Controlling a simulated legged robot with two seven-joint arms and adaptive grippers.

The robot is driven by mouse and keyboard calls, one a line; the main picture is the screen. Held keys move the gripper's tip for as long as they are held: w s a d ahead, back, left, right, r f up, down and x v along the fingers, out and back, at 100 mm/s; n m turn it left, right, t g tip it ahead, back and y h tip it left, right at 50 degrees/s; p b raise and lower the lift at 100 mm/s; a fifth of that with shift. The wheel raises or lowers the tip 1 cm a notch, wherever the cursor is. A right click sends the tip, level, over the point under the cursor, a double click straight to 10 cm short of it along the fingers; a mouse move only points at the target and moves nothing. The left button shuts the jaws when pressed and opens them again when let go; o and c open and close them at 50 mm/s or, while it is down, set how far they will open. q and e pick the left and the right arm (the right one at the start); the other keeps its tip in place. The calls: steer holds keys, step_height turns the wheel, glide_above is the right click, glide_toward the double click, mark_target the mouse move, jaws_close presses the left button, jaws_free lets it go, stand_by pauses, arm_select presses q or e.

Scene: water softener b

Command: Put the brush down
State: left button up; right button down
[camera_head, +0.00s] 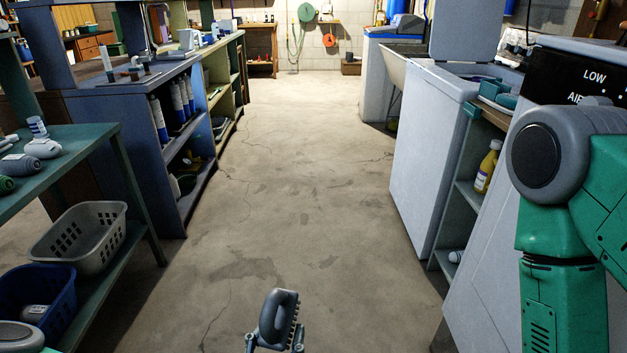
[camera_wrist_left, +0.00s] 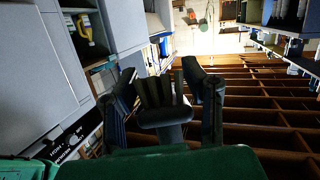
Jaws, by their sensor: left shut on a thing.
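The brush (camera_head: 277,315) is grey with a looped handle and a row of dark bristles along its right side. It is at the bottom middle of the head view, above the concrete floor. My left gripper (camera_head: 275,343) is shut on it from below; only the finger ends show there. In the left wrist view the dark brush (camera_wrist_left: 160,102) sits between the two fingers of my left gripper (camera_wrist_left: 165,90). My right arm shows at the right of the head view, but its gripper is out of view.
A green bench (camera_head: 75,150) at left holds bottles and has a grey basket (camera_head: 80,238) and a blue basket (camera_head: 40,300) below. A blue shelf unit (camera_head: 110,130) stands behind it. White appliances (camera_head: 425,150) line the right, with a yellow bottle (camera_head: 487,166) on a shelf. The aisle floor (camera_head: 300,180) is clear.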

arm_select(q)
steer(key=n+y, duration=0.1)
steer(key=a+n+y, duration=0.1)
steer(key=y, duration=0.1)
steer(key=shift+w+a+f, duration=0.15)
steer(key=shift+w, duration=0.05)
steer(key=shift+n+y, duration=0.4)
steer(key=shift+n, duration=0.1)
steer(key=shift+s+d+h, duration=0.2)
steer(key=shift+d+h, duration=0.1)
steer(key=shift+d, duration=0.25)
steer(key=shift+w+a, duration=0.25)
steer(key=shift+a, duration=0.5)
steer(key=a, duration=1.6)
steer(key=shift+w+d, duration=0.1)
steer(key=shift+a, duration=0.2)
